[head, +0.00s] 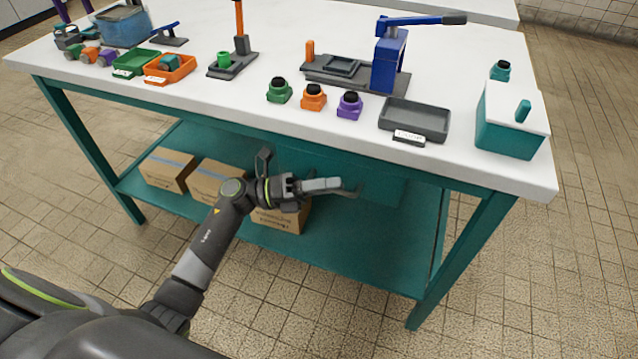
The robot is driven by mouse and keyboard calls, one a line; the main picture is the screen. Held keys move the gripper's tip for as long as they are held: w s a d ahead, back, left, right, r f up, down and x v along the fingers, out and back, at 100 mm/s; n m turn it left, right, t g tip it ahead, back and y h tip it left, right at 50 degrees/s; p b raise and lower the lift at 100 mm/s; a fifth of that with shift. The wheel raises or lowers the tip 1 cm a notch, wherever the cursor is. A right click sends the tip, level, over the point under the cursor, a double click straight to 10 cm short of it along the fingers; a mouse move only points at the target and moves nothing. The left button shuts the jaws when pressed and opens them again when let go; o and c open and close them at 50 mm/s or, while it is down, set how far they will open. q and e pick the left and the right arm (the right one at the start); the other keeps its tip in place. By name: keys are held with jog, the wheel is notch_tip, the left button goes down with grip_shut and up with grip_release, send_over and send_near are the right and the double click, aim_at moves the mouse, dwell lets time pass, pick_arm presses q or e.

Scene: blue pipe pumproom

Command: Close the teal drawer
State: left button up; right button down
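The teal drawer (385,186) hangs under the front edge of the white-topped workbench, right of the middle. Its front shows below the teal rail; how far it stands out, if at all, I cannot tell. My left gripper (340,187) is in front of the drawer, its fingers pointing right across the lower part of the front. It hides part of the drawer and any handle there. I cannot tell whether it touches the drawer or how far its fingers are apart. I see nothing held in it. My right gripper is not in view.
The workbench top (250,125) carries a blue lever press (389,60), a grey tray (414,119), a teal box (508,125) and several small coloured parts. Cardboard boxes (168,169) stand on the teal lower shelf (345,248) below my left arm. The tiled floor in front is clear.

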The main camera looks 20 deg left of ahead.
pick_arm(q)
jog(key=shift+a+f, duration=0.1)
jog(key=shift+f, duration=0.05)
